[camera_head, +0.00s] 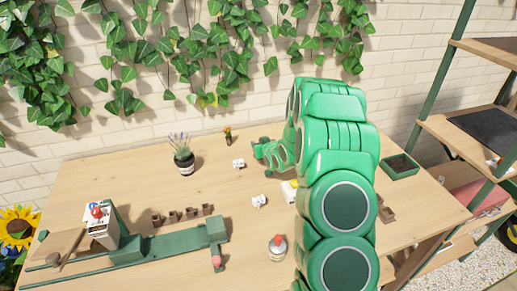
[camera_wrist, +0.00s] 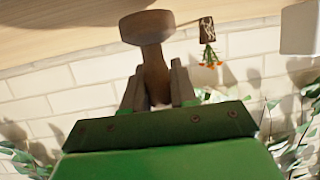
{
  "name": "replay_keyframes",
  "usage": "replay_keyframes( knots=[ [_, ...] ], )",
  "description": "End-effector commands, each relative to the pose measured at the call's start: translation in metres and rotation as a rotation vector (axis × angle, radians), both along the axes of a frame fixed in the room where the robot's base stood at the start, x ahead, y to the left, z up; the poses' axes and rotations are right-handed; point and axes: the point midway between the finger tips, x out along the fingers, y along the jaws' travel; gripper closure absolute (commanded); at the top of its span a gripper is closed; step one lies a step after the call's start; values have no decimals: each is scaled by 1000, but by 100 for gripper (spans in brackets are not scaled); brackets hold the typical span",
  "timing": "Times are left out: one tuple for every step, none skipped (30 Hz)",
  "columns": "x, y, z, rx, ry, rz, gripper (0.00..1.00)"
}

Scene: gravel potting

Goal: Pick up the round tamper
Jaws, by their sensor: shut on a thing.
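The round tamper (camera_wrist: 155,70) is brown, with a wide round head and a narrower handle. In the wrist view its head points to the top of the picture, toward the tabletop. My gripper (camera_wrist: 158,88) is shut on the handle, with one finger on each side. I cannot tell whether the head touches the table. In the head view my green arm reaches over the table toward the back, and its wrist end shows left of the arm. The tamper is hidden there.
A lavender pot (camera_head: 186,168) and a small pot with orange flowers (camera_head: 227,137) stand at the back. Small white objects (camera_head: 259,201) lie left of my arm. A green rail fixture (camera_head: 165,246) fills the front left. A green tray (camera_head: 400,166) sits right.

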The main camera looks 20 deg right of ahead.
Motion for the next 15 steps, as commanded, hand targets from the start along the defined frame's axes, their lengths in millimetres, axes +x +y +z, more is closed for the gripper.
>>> replay_keyframes(
  knots=[
    [1, 0, 9, -1, -4, 0, 100],
    [1, 0, 13, -1, -4, 0, 100],
    [0, 0, 19, 0, -5, -1, 100],
    [-4, 0, 21, 0, -3, -1, 100],
    [-7, 1, 23, 1, -2, 0, 100],
    [-11, 2, 27, 1, -2, 0, 100],
    [-13, 2, 31, 0, -2, 0, 100],
    [-15, 2, 35, 0, -4, 0, 100],
    [-19, 3, 40, -1, -5, -1, 100],
    [-21, 3, 44, -1, -5, -1, 100],
    [-24, 4, 47, -1, -5, -1, 100],
    [-28, 4, 50, -1, -4, 0, 100],
    [-31, 5, 53, 0, -2, 0, 100],
    [-34, 5, 55, 0, -2, 0, 100],
    [-38, 6, 60, 0, -2, 0, 100]
  ],
)
